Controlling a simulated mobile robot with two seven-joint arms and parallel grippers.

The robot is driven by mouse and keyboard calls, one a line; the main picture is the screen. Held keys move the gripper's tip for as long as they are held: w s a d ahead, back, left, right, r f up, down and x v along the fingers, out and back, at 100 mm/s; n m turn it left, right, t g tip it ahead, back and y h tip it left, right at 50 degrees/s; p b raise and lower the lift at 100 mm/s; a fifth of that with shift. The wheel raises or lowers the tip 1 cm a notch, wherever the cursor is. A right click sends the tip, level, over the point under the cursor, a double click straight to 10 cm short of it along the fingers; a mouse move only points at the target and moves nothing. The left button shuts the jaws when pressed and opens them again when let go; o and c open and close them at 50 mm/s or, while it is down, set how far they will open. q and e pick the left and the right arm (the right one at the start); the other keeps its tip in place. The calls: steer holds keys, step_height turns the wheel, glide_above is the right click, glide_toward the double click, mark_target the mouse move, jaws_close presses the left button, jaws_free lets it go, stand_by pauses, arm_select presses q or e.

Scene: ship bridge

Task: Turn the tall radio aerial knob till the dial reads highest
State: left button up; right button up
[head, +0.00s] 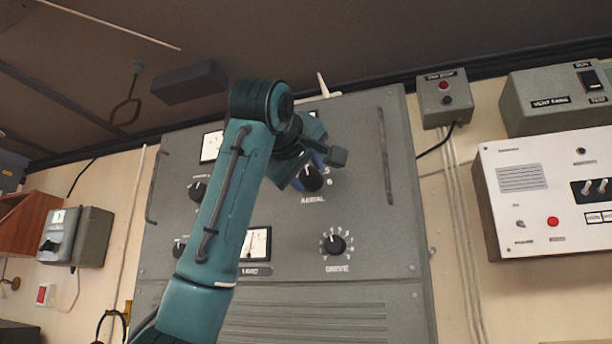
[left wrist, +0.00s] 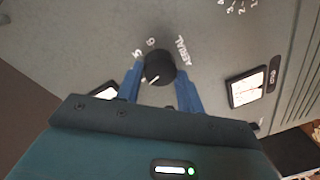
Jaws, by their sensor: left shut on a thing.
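The aerial knob (head: 313,179) is black and round with a white pointer line, on the upper right of a tall grey radio panel (head: 370,215). In the left wrist view the knob (left wrist: 159,67) sits between my two blue fingers, with "AERIAL" and the numbers 5 and 6 beside it. My left gripper (head: 307,172) is shut on the knob; its fingers (left wrist: 159,80) lie on either side of it. A dial (head: 257,243) below is partly hidden by my arm; a dial (left wrist: 247,87) also shows in the wrist view, reading unclear. My right gripper is not in view.
The drive knob (head: 333,243) is below the aerial knob. Another dial (head: 211,147) and two black knobs are on the panel's left. A tall handle (head: 384,157) runs along the panel's right side. A white control box (head: 550,190) hangs to the right.

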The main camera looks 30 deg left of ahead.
arm_select(q)
steer(key=shift+n, duration=0.5)
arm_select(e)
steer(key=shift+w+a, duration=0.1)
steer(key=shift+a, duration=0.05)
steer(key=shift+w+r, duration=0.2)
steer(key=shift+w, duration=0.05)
arm_select(q)
steer(key=o, duration=1)
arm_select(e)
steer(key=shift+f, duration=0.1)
arm_select(q)
steer(key=shift+s, duration=0.15)
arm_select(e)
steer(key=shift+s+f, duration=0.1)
arm_select(q)
steer(key=shift+s+d+b, duration=0.1)
steer(key=shift+s+b, duration=0.15)
steer(key=shift+b, duration=0.05)
steer(key=shift+b+v, duration=1.65)
steer(key=shift+v, duration=4.6)
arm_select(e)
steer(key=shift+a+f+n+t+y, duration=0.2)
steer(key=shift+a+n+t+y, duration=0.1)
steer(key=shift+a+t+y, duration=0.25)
arm_select(q)
steer(key=shift+r, duration=0.1)
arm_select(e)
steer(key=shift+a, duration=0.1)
